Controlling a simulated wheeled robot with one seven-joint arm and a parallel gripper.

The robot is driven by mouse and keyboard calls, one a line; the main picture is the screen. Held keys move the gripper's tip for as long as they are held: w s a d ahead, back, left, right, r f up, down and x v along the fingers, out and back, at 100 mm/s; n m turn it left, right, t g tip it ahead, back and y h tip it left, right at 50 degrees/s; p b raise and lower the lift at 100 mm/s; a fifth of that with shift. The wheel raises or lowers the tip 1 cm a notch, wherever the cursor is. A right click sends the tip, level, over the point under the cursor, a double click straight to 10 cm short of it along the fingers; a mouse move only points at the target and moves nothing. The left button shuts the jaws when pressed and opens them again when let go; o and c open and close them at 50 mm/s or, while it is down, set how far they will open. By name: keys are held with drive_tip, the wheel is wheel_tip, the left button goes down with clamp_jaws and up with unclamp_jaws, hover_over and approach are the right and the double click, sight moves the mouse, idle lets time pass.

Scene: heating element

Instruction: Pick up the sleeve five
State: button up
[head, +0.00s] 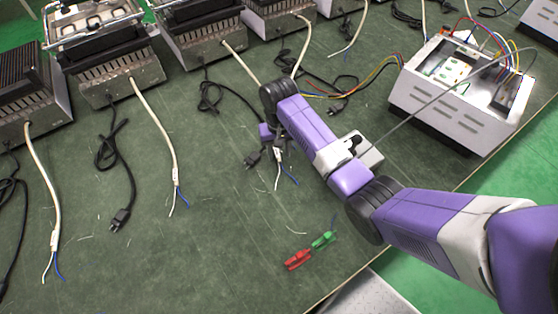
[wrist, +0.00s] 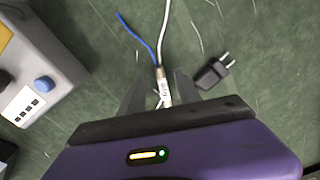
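A small white sleeve (wrist: 165,90) with dark print sits on a cable in the wrist view, just below where a blue wire and a white wire split off. I cannot read its number. My gripper (wrist: 158,82) is open, with one dark finger on each side of the sleeve and gaps between. I cannot tell how far the fingers are above the table. In the head view my arm reaches over the table, and my gripper (head: 274,143) is largely hidden by my wrist. Wire ends (head: 284,178) show just below it.
A black plug (wrist: 212,72) lies right of the fingers in the wrist view. A grey box with a blue knob (wrist: 44,84) is at left. In the head view, heaters (head: 110,75) line the back, an open wired box (head: 460,90) stands right, and red and green clips (head: 298,260) lie in front.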

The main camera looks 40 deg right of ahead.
sight(278, 159)
drive_tip(key=shift+f, duration=1.25)
clamp_jaws()
drive_tip(key=shift+r, duration=0.15)
